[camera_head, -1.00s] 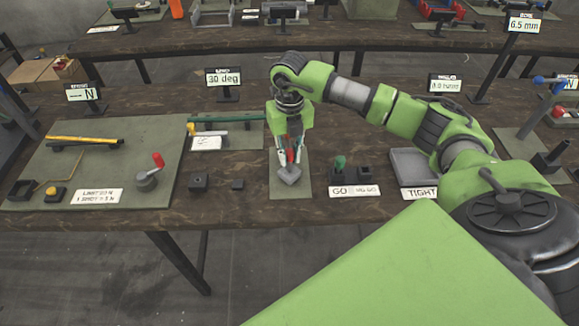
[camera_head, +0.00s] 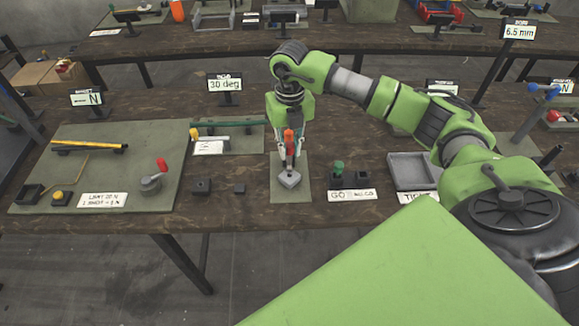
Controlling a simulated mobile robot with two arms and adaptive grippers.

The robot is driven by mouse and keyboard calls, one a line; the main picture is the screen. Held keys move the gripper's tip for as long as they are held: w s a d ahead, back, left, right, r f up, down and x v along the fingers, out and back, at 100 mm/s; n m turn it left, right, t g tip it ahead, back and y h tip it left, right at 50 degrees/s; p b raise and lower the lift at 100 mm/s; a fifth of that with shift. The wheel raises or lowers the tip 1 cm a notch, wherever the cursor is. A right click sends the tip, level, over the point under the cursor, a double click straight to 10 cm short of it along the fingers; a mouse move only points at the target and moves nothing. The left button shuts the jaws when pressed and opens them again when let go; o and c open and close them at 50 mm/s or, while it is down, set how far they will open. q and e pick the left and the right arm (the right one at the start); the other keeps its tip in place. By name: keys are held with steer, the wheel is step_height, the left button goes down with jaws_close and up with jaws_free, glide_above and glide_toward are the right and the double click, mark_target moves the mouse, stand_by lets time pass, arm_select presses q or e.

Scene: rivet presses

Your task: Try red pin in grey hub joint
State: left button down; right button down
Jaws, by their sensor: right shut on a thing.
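The red pin (camera_head: 289,137) is upright between the fingers of my right gripper (camera_head: 290,158), which points straight down and is shut on it. The grey hub joint (camera_head: 289,180) sits right below on a small green-grey mat (camera_head: 291,197). The pin's lower end is hidden by the fingertips and is at or just above the hub; I cannot tell whether it is inside the hole. My left gripper is not in view.
To the right stand a block with a green-topped pin (camera_head: 338,167) by the GO label (camera_head: 338,196) and a grey tray (camera_head: 413,171). Left are two small dark blocks (camera_head: 201,187) and a large mat (camera_head: 125,140) with a red-handled part (camera_head: 152,181) and a yellow-black tool (camera_head: 90,147).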

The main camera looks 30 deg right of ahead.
steer(key=shift+r, duration=0.4)
